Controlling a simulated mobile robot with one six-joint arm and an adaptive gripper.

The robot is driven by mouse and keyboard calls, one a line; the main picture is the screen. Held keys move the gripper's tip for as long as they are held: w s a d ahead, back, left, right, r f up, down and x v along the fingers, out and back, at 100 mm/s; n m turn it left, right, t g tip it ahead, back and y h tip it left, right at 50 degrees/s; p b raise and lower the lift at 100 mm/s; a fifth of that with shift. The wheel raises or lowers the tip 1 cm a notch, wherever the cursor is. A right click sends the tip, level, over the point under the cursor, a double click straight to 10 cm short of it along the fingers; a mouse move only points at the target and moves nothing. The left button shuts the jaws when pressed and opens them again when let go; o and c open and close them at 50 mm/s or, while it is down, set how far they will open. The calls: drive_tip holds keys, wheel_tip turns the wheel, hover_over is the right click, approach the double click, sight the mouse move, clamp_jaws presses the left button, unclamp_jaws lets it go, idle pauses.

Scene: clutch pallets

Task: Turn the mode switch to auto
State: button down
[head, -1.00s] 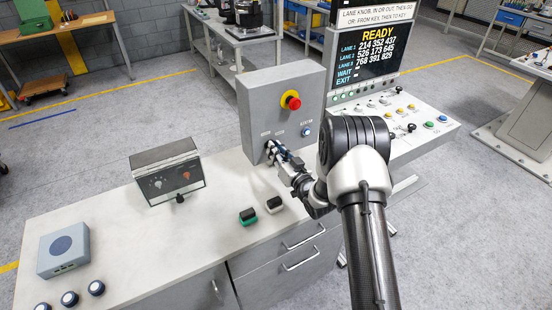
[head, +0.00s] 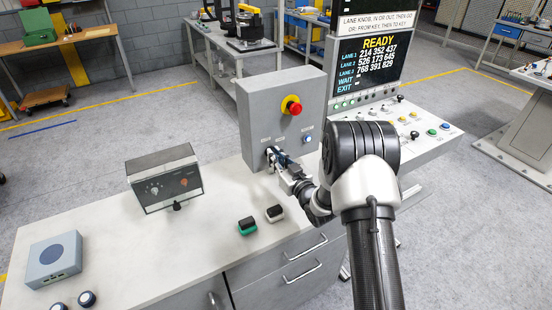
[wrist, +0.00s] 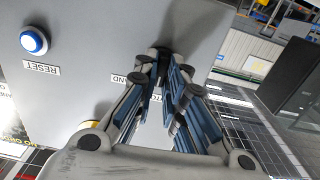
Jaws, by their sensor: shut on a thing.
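The grey control box (head: 258,104) stands on the white bench. It carries a red mushroom button on a yellow ring (head: 291,106) and a blue reset button (head: 307,139), which also shows in the wrist view (wrist: 34,41). The mode switch is low on the box face, mostly hidden behind my fingers; small labels sit above it, and part of "HAND" reads upside down in the wrist view. My gripper (head: 271,154) is at the box face, shut on the mode switch. In the wrist view my gripper's fingers (wrist: 163,62) close together at the switch. The switch's exact angle cannot be told.
A small meter box (head: 165,178) stands left on the bench. A blue-grey box (head: 54,260) sits at far left. The console with the READY screen (head: 370,62) stands to the right.

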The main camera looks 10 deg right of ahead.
drive_tip(key=c, duration=1.7)
unclamp_jaws()
drive_tip(key=shift+o, duration=0.2)
drive_tip(key=v, duration=1.2)
drive_tip(key=shift+r, duration=0.1)
